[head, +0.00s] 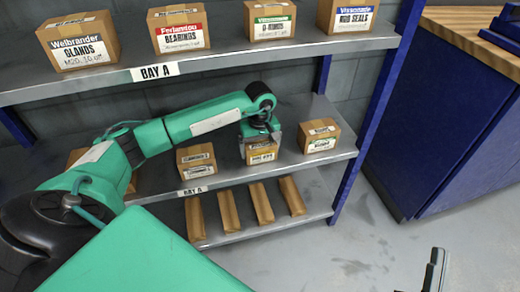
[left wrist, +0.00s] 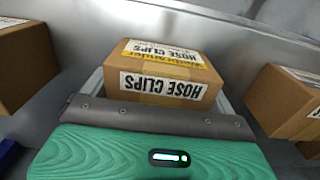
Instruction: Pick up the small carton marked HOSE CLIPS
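The small carton marked HOSE CLIPS (left wrist: 165,72) is brown with white and yellow labels, its print upside down in the left wrist view. In the head view this carton (head: 262,154) stands on the middle shelf, its top mostly hidden by my left gripper (head: 262,139). My left gripper reaches over it, fingers spread wide, one along each side; firm contact is not visible. The left wrist view shows the carton between the fingers, in front of the palm. Part of my right gripper (head: 435,270) shows at the lower right; its opening cannot be made out.
On the middle shelf (head: 226,179), one carton (head: 196,160) stands left of the HOSE CLIPS carton and another (head: 319,136) right. The upper shelf (head: 215,61) bears larger cartons, including BEARINGS (head: 180,32). Long brown boxes (head: 228,211) lie below. A blue cabinet (head: 440,120) stands right.

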